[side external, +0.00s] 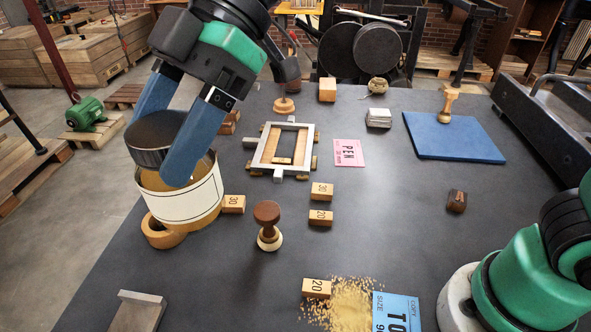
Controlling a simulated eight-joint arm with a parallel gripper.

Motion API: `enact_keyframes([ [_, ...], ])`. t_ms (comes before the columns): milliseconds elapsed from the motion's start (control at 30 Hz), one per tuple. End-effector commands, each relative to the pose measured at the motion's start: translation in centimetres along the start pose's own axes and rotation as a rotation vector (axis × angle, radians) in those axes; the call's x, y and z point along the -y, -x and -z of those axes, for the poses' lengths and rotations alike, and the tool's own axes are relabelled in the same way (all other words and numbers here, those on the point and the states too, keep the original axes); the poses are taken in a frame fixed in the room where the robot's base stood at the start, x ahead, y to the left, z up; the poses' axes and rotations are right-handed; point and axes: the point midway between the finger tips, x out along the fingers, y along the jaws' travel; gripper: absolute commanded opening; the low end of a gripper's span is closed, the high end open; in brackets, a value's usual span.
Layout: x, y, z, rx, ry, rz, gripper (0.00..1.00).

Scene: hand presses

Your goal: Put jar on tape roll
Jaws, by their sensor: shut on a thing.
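The jar (190,205) is at the left of the table, with a white label, amber showing above and below it, and a dark metal lid (150,140). My gripper (158,150) reaches down from above with its two blue fingers on either side of the lid and upper jar, shut on the jar. The near finger covers part of the lid and body. The tape roll (158,238), a tan ring lying flat, shows under the jar's lower left. The jar hides much of it. I cannot tell whether the jar touches it or is just above.
A wooden block marked 30 (233,204) sits close right of the jar. A dark-knobbed stamp (267,222) stands farther right. A metal frame (283,150) lies behind. The table's left edge is near the tape roll. The right-centre table is mostly clear.

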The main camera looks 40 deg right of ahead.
Motion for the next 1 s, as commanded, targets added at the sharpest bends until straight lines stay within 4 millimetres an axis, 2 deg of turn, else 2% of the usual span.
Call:
enact_keyframes([
  [33,-1.8,-0.3,0.0,0.000,-0.009,-0.009,0.00],
  [100,-4.0,-0.7,-0.1,0.000,-0.020,-0.020,0.00],
  [300,-10.2,-2.5,-1.6,0.000,-0.050,-0.050,0.00],
  [500,-14.9,-4.5,-4.0,0.000,-0.077,-0.077,0.00],
  [700,-17.3,-5.8,-5.9,0.000,-0.092,-0.092,0.00],
  [1000,-17.9,-8.7,-8.9,-0.001,-0.095,-0.095,0.00],
])
